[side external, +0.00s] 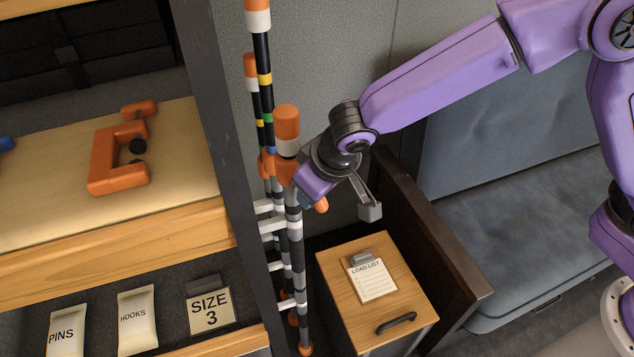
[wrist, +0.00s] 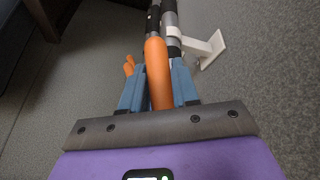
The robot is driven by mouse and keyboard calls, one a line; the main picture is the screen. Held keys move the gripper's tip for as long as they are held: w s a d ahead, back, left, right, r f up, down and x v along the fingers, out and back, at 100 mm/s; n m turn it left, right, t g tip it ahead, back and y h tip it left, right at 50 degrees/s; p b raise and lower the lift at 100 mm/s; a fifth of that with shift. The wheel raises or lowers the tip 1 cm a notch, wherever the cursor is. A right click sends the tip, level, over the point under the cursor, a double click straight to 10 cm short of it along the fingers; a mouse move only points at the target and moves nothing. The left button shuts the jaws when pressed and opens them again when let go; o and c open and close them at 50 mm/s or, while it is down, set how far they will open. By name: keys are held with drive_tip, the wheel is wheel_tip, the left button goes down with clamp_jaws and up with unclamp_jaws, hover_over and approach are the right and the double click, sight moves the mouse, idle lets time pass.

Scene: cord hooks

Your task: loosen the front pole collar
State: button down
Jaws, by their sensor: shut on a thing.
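The front pole (side external: 293,225) stands upright, banded in grey, black and white, with an orange top (side external: 287,122). The front pole collar (side external: 284,172) is an orange piece just below that top, partly hidden by my gripper (side external: 303,199). In the wrist view my gripper (wrist: 159,82) has its blue fingers shut on either side of a long orange part (wrist: 157,70), which looks like the collar's handle. The exact contact is hidden in the side view. An orange tip (side external: 321,205) shows just beyond my gripper.
More banded poles (side external: 262,75) stand close behind, with white brackets (side external: 280,224) on them. A dark grey shelf post (side external: 225,110) rises close to the left. A wooden cabinet (side external: 400,322) with a clipboard (side external: 369,280) stands below right. A blue bench (side external: 520,200) is at right.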

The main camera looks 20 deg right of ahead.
drive_tip(key=shift+s+a+m+h, duration=0.2)
drive_tip(key=shift+a+m+h, duration=0.15)
drive_tip(key=shift+m, duration=0.5)
drive_tip(key=shift+s+a+m+h, duration=0.15)
drive_tip(key=shift+a+m+h, duration=0.2)
drive_tip(key=shift+m, duration=0.5)
drive_tip(key=c, duration=0.9)
unclamp_jaws()
drive_tip(key=shift+c, duration=0.2)
drive_tip(key=shift+r, duration=0.15)
drive_tip(key=v, duration=1.7)
drive_tip(key=shift+s, duration=0.25)
